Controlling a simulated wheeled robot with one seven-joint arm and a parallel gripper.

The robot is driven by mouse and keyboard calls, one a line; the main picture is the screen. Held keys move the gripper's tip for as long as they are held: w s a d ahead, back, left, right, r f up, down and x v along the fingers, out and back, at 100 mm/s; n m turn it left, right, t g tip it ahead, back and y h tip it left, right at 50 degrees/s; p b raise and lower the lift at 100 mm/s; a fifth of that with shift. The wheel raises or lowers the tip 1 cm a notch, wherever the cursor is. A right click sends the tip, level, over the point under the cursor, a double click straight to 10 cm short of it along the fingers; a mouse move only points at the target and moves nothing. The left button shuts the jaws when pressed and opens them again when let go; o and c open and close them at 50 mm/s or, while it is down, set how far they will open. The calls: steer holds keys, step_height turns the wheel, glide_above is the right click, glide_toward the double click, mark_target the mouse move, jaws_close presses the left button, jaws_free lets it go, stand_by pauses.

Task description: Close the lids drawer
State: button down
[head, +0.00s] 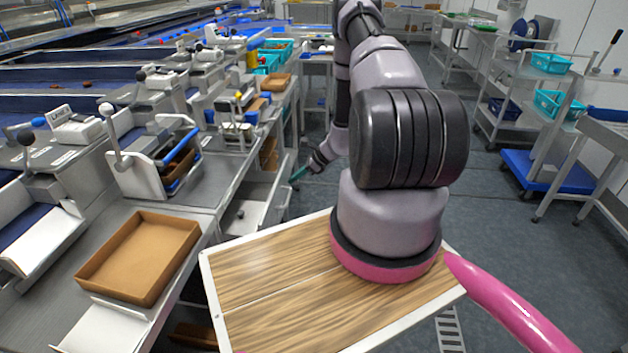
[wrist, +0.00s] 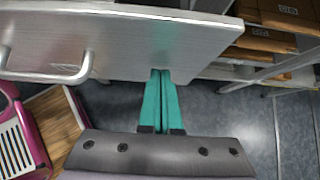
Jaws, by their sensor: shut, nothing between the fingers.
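The lids drawer (head: 277,203) is a grey metal drawer that sticks out from under the bench in the head view, pulled open. Its flat front panel (wrist: 130,50) fills the upper left of the wrist view, with a bar handle (wrist: 60,76) to the left. My gripper (head: 296,175) is just outside the drawer front in the head view. In the wrist view its teal fingers (wrist: 160,74) are together and empty, with tips at the panel's edge, right of the handle. I cannot tell whether they touch the panel.
A brown tray (head: 140,258) sits on the bench at the left. Brown boxes (wrist: 285,12) lie on a shelf beside the drawer. Grey floor (head: 400,240) is open to the right, with a blue-based trolley (head: 545,170) farther off.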

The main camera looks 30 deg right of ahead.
steer(key=w+a, duration=0.2)
steer(key=a, duration=0.1)
steer(key=w+a, duration=0.2)
steer(key=a, duration=0.1)
steer(key=w+a, duration=0.2)
steer(key=a, duration=0.1)
steer(key=shift+w+a, duration=0.25)
steer(key=shift+a, duration=0.1)
steer(key=shift+w+a, duration=0.15)
steer(key=shift+a, duration=0.05)
steer(key=shift+a+r, duration=0.1)
